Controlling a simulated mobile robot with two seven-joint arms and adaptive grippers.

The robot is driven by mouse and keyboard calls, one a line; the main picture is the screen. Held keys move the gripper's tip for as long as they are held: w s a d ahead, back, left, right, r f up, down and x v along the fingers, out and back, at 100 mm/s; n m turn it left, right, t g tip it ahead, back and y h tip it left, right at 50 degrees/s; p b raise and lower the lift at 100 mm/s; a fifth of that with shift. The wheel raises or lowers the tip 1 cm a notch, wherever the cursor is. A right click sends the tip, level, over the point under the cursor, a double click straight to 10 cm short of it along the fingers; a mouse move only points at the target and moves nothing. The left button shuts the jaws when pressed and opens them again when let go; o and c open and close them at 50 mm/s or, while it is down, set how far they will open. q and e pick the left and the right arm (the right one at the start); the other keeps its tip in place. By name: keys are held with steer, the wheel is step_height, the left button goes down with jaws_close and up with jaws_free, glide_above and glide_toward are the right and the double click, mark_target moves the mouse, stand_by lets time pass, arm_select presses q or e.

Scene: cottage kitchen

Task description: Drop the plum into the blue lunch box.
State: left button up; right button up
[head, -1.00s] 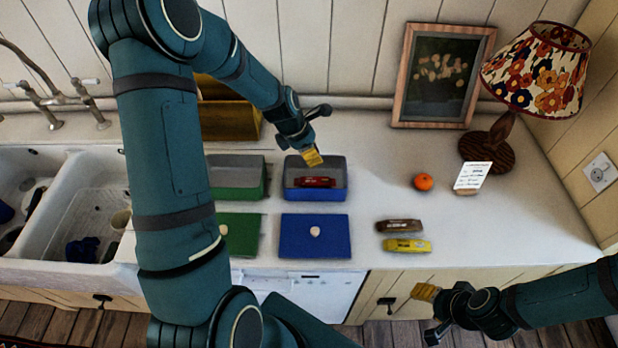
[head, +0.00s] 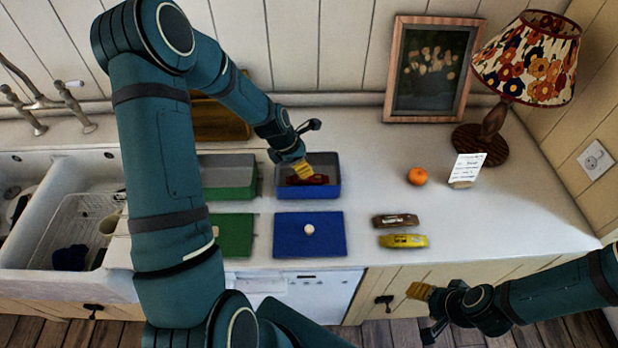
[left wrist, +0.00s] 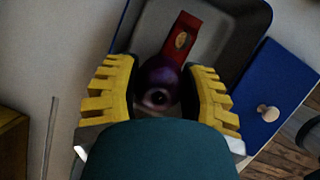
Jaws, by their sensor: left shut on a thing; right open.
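The blue lunch box (head: 333,187) stands open on the counter, with a red-wrapped bar (head: 318,179) lying inside. In the left wrist view the lunch box (left wrist: 232,35) and the red bar (left wrist: 183,38) show beyond my fingers. My left gripper (head: 303,172) is over the left part of the lunch box. In the left wrist view its yellow fingers (left wrist: 160,98) are shut on the dark purple plum (left wrist: 160,82), which is above the box's inside. The plum is hidden in the head view. My right gripper (head: 425,305) is open and empty in front of the counter, at the lower right.
The blue lid (head: 290,240) lies in front of the box. A green box (head: 226,190) and green lid (head: 236,245) are to the left. A brown bar (head: 395,220), a yellow bar (head: 403,241), an orange (head: 417,176), a card (head: 466,168) and a lamp (head: 492,140) are to the right.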

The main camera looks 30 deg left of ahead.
arm_select(q)
steer(key=o, duration=1.2)
steer(key=v, duration=1.2)
steer(key=shift+r, duration=0.1)
